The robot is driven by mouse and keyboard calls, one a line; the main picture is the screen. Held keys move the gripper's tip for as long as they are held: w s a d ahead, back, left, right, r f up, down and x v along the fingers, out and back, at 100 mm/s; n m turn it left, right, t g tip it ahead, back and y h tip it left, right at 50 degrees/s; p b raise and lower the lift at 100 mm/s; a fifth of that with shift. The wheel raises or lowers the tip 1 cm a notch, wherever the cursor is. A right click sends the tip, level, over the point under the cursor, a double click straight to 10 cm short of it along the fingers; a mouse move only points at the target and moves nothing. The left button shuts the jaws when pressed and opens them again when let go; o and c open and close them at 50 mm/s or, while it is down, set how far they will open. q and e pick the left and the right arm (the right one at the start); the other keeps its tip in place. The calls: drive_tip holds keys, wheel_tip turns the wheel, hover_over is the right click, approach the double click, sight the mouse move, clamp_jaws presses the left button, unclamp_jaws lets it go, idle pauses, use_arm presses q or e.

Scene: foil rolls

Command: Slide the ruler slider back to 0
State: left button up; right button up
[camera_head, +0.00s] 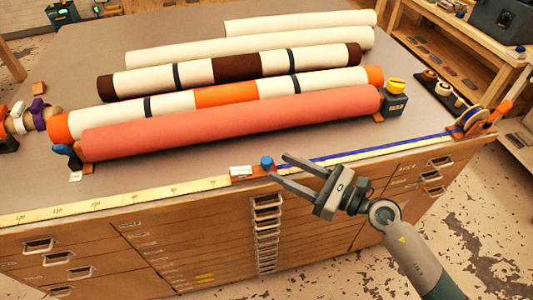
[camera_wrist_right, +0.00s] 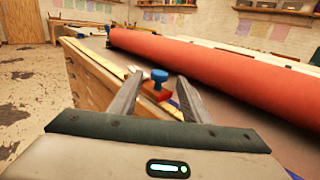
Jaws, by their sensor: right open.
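The ruler (camera_head: 110,203) runs along the front edge of the table, with marks that seem to fall from left to right. The slider (camera_head: 241,171) sits near the middle of it, with a white block, a reddish base and a blue knob (camera_head: 266,162). A blue strip (camera_head: 370,147) continues along the ruler to the right of the slider. My right gripper (camera_head: 279,167) is open and empty, its fingertips just right of the knob. In the right wrist view the blue knob (camera_wrist_right: 160,76) shows between the fingertips, slightly beyond them. My left gripper is out of view.
A coral roll (camera_head: 230,122) lies behind the ruler, with several cream and striped rolls further back. An orange holder (camera_head: 478,124) stands at the ruler's right end. A dark block with a yellow top (camera_head: 395,98) stands at the coral roll's right end.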

sight(267, 160)
drive_tip(key=p+x, duration=0.1)
drive_tip(key=x, duration=0.5)
drive_tip(key=shift+p, duration=0.3)
drive_tip(key=shift+c, duration=0.3)
clamp_jaws()
